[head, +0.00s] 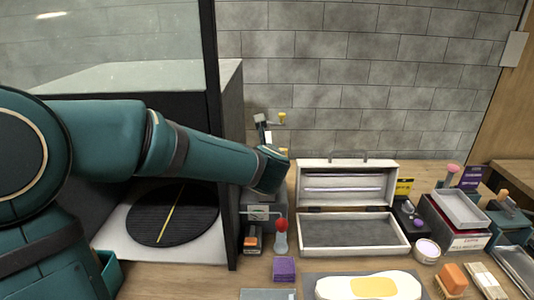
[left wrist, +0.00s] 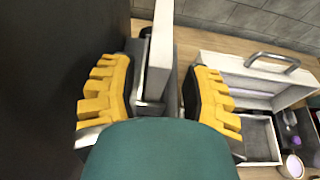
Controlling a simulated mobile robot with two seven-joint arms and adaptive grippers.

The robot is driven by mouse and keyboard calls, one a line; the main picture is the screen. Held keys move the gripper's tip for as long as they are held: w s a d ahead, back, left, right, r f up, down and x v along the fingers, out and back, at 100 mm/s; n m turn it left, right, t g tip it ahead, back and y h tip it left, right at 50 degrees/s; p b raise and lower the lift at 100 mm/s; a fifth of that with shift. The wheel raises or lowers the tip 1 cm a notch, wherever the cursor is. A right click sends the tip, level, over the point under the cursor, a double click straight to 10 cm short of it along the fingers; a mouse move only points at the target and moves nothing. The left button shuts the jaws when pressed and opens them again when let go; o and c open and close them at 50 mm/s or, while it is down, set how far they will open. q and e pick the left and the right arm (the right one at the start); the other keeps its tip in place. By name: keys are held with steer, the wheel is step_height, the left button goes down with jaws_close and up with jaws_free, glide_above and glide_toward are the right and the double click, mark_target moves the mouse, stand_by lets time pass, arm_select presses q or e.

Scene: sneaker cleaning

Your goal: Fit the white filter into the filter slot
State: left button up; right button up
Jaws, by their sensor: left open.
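My left gripper (left wrist: 157,78) is open, with its two yellow ribbed fingers apart. Between the fingers in the left wrist view stands a white upright panel (left wrist: 160,48), which looks like the white filter. Its lower end meets a grey frame, perhaps the filter slot; I cannot tell whether it is seated there. The fingers appear apart from the panel on both sides. In the head view my left arm reaches right across the dark box, and the gripper (head: 270,128) is mostly hidden behind the wrist. The filter and slot are not clear there. My right gripper is not in view.
The dark box (head: 230,150) stands close left of the gripper. An open white case (head: 345,165) with a handle is to the right. Several cleaning items crowd the right.

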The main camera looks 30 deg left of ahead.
arm_select(q)
steer(key=v, duration=0.5)
steer(key=shift+s+d+r, duration=0.1)
steer(key=shift+s+d, duration=0.05)
steer(key=shift+s, duration=0.1)
